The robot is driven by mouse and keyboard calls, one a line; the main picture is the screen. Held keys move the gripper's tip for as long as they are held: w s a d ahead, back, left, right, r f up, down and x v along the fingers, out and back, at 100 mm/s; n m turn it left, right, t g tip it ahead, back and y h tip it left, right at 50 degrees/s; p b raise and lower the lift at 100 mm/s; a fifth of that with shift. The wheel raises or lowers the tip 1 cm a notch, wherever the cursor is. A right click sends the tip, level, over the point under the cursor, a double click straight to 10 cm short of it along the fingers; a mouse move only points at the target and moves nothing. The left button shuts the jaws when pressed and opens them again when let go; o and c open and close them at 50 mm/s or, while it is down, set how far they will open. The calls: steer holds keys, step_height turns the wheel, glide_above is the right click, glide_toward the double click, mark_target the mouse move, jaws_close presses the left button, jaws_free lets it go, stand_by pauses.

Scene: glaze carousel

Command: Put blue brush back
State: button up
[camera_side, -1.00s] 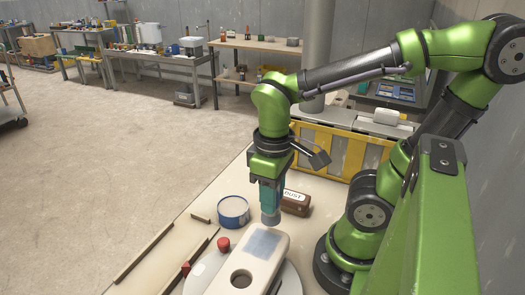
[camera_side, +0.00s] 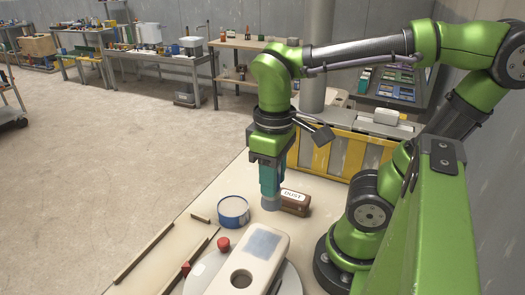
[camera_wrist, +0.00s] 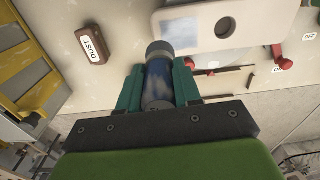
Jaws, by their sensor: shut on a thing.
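My gripper (camera_side: 271,185) is shut on a stout cylinder with a mottled blue body and grey ends, which looks like the blue brush (camera_wrist: 158,80). In the wrist view it lies between the two teal fingers. In the side view only its grey lower end (camera_side: 271,204) shows below the fingers, pointing down and apart from the white board. The fingers hide the rest. No other brush is clear to me.
A white board (camera_side: 262,243) with a hole and a bluish patch lies over a round disc (camera_side: 287,281). A blue-sided round tub (camera_side: 233,212), a brown block labelled DUST (camera_side: 294,203), a red knob (camera_side: 223,244) and dark strips (camera_side: 143,253) are nearby. A yellow-framed rack (camera_side: 340,150) stands behind.

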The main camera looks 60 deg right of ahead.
steer(key=shift+d+f, duration=0.15)
steer(key=shift+d, duration=0.05)
steer(key=w+d+f+n, duration=0.2)
steer(key=w+d+f, duration=0.2)
steer(key=w+d, duration=0.45)
steer(key=w+d+f+n, duration=0.1)
steer(key=w+d+f, duration=0.3)
steer(key=w+d, duration=0.45)
steer(key=f, duration=0.3)
steer(key=s+f, duration=0.1)
steer(key=f, duration=0.2)
steer(key=d+f, duration=0.1)
steer(key=f, duration=0.2)
steer(key=shift+s, duration=0.4)
steer(key=shift+f, duration=0.1)
